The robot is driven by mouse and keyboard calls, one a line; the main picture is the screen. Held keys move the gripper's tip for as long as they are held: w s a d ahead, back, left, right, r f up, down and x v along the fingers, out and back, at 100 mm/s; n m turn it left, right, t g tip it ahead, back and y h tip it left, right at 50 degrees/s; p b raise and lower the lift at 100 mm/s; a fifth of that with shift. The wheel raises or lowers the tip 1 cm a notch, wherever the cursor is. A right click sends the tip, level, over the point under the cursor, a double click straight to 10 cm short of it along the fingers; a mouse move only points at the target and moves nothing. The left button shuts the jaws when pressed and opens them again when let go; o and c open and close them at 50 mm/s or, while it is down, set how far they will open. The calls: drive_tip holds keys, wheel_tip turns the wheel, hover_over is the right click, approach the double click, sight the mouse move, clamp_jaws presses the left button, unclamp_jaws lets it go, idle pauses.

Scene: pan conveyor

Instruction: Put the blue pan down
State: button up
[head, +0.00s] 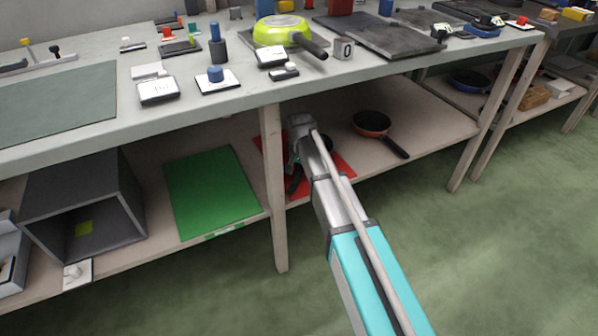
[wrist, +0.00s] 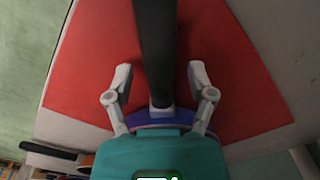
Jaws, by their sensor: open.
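The blue pan shows in the wrist view as a blue-purple rim (wrist: 165,119) with a long black handle (wrist: 155,50). Most of its bowl is hidden behind my wrist. It is over the red mat (wrist: 90,60) and appears to lie on it. My gripper (wrist: 158,72) is open, with one finger on each side of the handle and visible gaps to both. In the head view the red mat (head: 341,166) is on the lower shelf, and my arm hides most of the pan there.
An orange pan (head: 371,122) with a black handle is to the right on the same shelf (head: 430,125). A green mat (head: 208,185) and a grey open box (head: 75,195) are to the left. A table leg (head: 273,190) stands close to my gripper. The worktop is above, with a lime pan (head: 280,28).

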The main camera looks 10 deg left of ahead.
drive_tip(key=shift+r, duration=0.1)
wheel_tip(320, 180, up, 12)
drive_tip(key=p, duration=1.2)
idle(0.9)
drive_tip(key=s+d+n, duration=0.1)
drive_tip(key=s+d, duration=0.8)
drive_tip(key=d, duration=0.4)
drive_tip(key=s+d+n, duration=0.1)
drive_tip(key=s+d, duration=0.8)
drive_tip(key=d, duration=0.5)
drive_tip(key=shift+s, duration=0.4)
wheel_tip(320, 180, up, 36)
drive_tip(key=p, duration=3.6)
